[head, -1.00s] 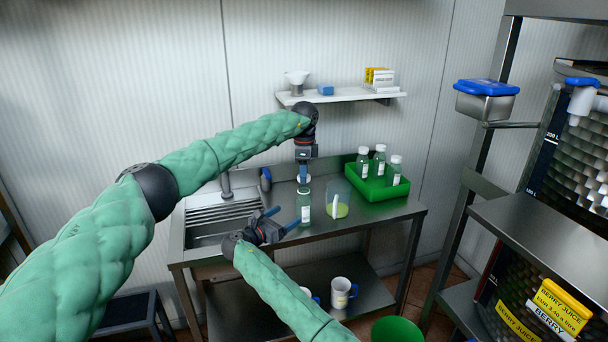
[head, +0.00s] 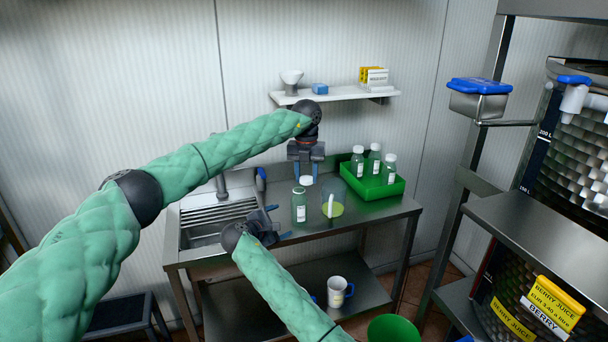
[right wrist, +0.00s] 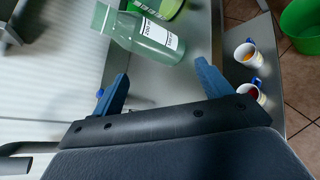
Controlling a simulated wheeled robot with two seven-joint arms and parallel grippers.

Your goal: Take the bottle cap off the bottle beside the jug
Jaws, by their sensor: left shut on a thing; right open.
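The green bottle (head: 299,207) with a white label stands on the steel counter, just left of the jug (head: 334,205), which holds some green liquid. In the right wrist view the bottle (right wrist: 145,36) shows a bare neck with no cap on it. My left gripper (head: 306,180) is shut on the white bottle cap (head: 306,182), slightly above and behind the bottle, apart from it. My right gripper (head: 279,223) is open, left of and in front of the bottle; in the right wrist view its fingers (right wrist: 162,72) are spread and empty, short of the bottle.
A green crate (head: 375,190) with several capped bottles stands right of the jug. A sink (head: 205,236) is at the left. A wall shelf (head: 335,96) hangs above the counter. A mug (head: 338,291) stands on the lower shelf. The counter's front right is clear.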

